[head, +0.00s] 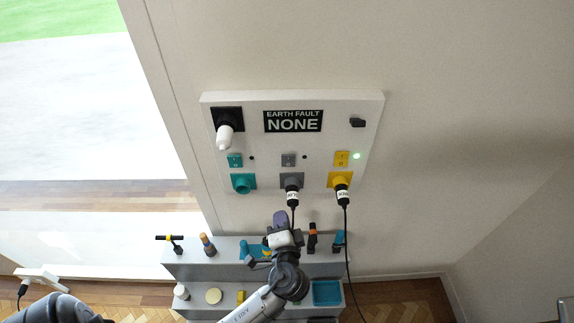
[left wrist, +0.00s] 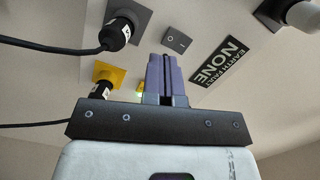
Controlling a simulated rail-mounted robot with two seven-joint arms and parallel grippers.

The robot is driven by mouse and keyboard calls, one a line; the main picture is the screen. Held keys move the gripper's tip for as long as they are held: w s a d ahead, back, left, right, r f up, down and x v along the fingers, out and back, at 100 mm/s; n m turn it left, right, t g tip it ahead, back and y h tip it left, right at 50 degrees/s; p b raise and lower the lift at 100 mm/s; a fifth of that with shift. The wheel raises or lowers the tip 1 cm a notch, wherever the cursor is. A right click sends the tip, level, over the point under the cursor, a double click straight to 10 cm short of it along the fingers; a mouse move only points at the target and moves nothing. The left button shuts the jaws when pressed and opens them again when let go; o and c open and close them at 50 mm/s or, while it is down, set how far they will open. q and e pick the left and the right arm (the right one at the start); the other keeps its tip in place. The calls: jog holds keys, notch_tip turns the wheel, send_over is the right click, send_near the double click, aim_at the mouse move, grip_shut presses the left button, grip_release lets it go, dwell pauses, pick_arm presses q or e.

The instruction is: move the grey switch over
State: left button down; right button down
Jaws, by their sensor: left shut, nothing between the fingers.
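The grey switch (head: 288,159) is a small rocker on the white wall panel (head: 245,106), between a teal switch (head: 235,160) and a yellow switch (head: 341,158). In the left wrist view the grey switch (left wrist: 179,40) shows just past my fingertips, with a visible gap. I cannot tell which way its rocker is tipped. My left gripper (head: 280,216) is in front of the panel, below the grey socket in the head view. Its purple fingers (left wrist: 165,62) are shut together and empty. My right gripper is not in view.
Black plugs sit in the grey socket (head: 291,180) and yellow socket (head: 339,179), their cables hanging down. The teal socket (head: 243,183) is empty. A green light (head: 356,156) glows by the yellow switch. The sign (head: 293,121) reads "EARTH FAULT NONE". A shelf (head: 205,266) with tools stands below.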

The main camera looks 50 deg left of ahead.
pick_arm(q)
jog(key=r+m+t, duration=0.1)
jog(key=d+r+m+t, duration=0.1)
jog(key=m, duration=0.1)
jog(key=w+r+m+t+y, duration=0.1)
jog(key=shift+w+d+r+m+t, duration=0.1)
jog(key=shift+d+r+m+t, duration=0.15)
jog(key=shift+r+m+t, duration=0.05)
jog(key=p, duration=0.5)
send_near(287, 157)
jog(key=x, duration=0.6)
jog(key=shift+w+a+r, duration=0.1)
jog(key=shift+a+r, duration=0.05)
jog(key=shift+r, duration=0.05)
jog(key=shift+w+a, duration=0.35)
jog(key=shift+a, duration=0.05)
